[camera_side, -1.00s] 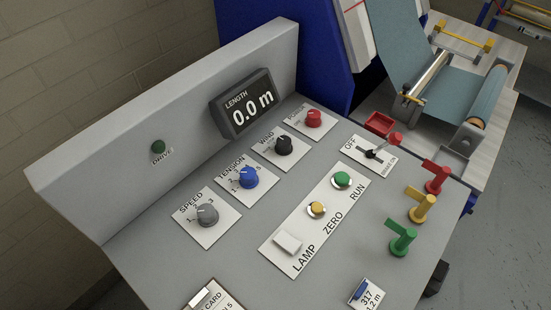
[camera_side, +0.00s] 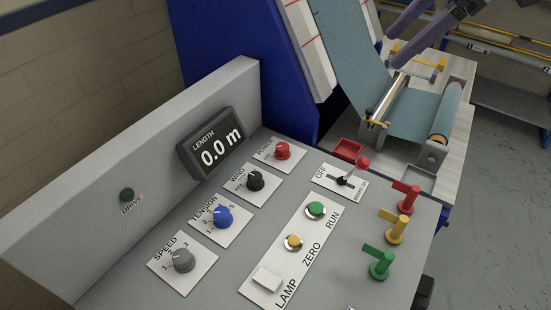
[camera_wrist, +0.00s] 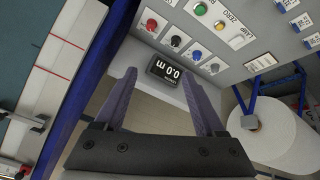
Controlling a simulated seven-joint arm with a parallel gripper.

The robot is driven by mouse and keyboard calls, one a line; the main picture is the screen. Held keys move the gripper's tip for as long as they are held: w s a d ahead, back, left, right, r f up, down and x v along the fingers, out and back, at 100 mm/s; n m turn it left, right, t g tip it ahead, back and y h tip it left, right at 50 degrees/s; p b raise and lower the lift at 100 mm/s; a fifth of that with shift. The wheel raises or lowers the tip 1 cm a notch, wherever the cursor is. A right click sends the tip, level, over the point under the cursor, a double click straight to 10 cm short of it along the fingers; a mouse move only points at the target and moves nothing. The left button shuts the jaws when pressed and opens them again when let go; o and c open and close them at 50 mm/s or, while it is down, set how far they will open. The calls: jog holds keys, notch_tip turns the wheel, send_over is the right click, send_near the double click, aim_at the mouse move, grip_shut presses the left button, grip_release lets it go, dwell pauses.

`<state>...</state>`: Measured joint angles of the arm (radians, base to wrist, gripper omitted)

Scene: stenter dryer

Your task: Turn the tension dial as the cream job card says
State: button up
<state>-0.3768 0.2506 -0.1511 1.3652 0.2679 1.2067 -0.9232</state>
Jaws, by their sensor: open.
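The blue tension dial (camera_side: 223,217) sits on its white numbered plate on the sloped grey panel, between the speed and wind dials. Its white mark points up and left; I cannot tell the exact number. The dial also shows in the wrist view (camera_wrist: 195,55), beyond my fingers. My gripper (camera_wrist: 158,74) is open and empty, its two purple-grey fingers apart, well clear of the dial. In the side view, its purple fingers show at the top edge, over the fabric machine. The cream job card is not readable in the present views.
Close around the dial are the grey speed dial (camera_side: 183,260), black wind dial (camera_side: 255,180) and red power dial (camera_side: 282,150). The length display (camera_side: 213,144) reads 0.0 m. Buttons and a brake lever (camera_side: 362,163) lie to the right. Coloured flag levers (camera_side: 382,264) stand up at the right edge.

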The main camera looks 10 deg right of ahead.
jog(key=w+a+f+n+g, duration=0.1)
jog(key=w+a+f+n, duration=0.2)
jog(key=a, duration=0.5)
jog(key=n+g, duration=0.1)
jog(key=g, duration=0.2)
send_over(222, 212)
jog(key=d, duration=0.6)
notch_tip(222, 212, down, 17)
jog(key=x, duration=1.3)
jog(key=shift+a+f, duration=0.1)
jog(key=shift+f, duration=0.2)
grip_shut()
